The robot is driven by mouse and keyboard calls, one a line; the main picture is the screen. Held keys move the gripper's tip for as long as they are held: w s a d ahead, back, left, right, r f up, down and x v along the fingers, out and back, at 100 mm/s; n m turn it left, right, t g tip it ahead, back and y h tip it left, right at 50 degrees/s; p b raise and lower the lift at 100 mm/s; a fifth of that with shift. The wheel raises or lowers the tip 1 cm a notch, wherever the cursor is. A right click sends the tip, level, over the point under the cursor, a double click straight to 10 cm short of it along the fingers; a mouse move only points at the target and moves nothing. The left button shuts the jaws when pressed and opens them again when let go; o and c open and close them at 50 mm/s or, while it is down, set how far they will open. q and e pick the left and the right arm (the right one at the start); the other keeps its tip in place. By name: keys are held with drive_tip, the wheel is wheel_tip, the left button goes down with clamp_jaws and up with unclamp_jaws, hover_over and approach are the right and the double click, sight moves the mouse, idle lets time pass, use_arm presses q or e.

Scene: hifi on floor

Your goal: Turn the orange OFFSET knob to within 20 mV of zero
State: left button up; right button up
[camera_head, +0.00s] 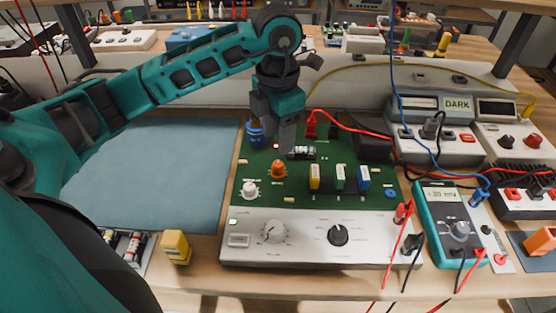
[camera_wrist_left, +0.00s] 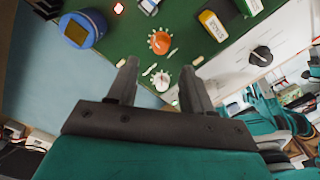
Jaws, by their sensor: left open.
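The orange OFFSET knob (camera_head: 278,169) stands on the green circuit board (camera_head: 300,200). In the left wrist view the orange knob (camera_wrist_left: 160,42) shows beyond my open fingertips, with a white knob (camera_wrist_left: 161,81) closer, between them in the picture. My left gripper (camera_head: 286,145) is open and empty, pointing down above the board, behind the orange knob in the head view. I cannot tell its exact height. It also shows in the left wrist view (camera_wrist_left: 158,75). The teal multimeter (camera_head: 452,222) at the right has a lit display; its digits are too small to read surely. My right gripper is not in view.
Yellow, green and blue blocks (camera_head: 340,177) stand right of the orange knob. A blue cylindrical part (camera_head: 256,135) is at the board's back left. Red and black leads cross near the multimeter. The blue mat (camera_head: 160,180) left of the board is mostly clear.

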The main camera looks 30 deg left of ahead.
sight(278, 163)
use_arm(q)
wheel_tip(278, 163, down, 8)
drive_tip(key=shift+f, duration=0.2)
clamp_jaws()
idle(0.5)
